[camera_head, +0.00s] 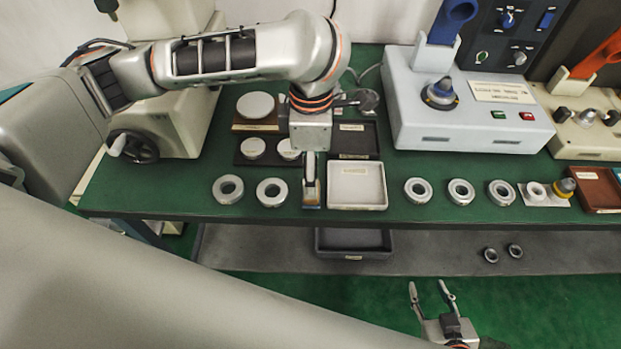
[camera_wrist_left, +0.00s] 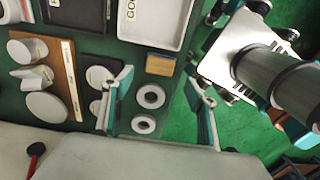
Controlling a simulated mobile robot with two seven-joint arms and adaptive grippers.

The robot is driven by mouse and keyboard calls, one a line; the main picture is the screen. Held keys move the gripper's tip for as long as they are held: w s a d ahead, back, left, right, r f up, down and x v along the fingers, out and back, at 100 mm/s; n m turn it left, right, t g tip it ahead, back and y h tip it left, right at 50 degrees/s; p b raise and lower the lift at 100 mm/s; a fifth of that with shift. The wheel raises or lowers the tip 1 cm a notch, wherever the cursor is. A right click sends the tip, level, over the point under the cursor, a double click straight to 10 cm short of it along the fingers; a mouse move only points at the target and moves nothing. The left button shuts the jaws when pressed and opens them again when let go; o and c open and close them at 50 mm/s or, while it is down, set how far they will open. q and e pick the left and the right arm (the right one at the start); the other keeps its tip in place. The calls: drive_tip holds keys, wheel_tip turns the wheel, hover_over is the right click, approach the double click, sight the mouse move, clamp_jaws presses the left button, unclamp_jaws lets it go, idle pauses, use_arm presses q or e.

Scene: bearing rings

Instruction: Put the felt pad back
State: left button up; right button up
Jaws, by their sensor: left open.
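I take the felt pad to be the small tan block with a blue edge (camera_wrist_left: 160,65) in the left wrist view. It lies on the green bench between the pale tray and the nearest ring. In the head view only a sliver of it (camera_head: 312,204) shows below my left gripper (camera_head: 311,182), which hides the rest. In the left wrist view the fingers of my left gripper (camera_wrist_left: 162,108) are apart, with nothing held between them; the pad appears just beyond them. My right gripper (camera_head: 434,296) is open and empty, in front of the bench.
Two rings (camera_head: 228,190) lie left of the pad and the pale tray (camera_head: 357,205) stands right of it. More rings (camera_head: 460,191) lie farther right. A grey control box (camera_head: 400,105) stands behind them. A dark tray (camera_head: 352,254) is on the lower shelf.

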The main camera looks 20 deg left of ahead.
use_arm(q)
drive_tip(key=shift+r+p, duration=0.4)
drive_tip(key=shift+r, duration=1.95)
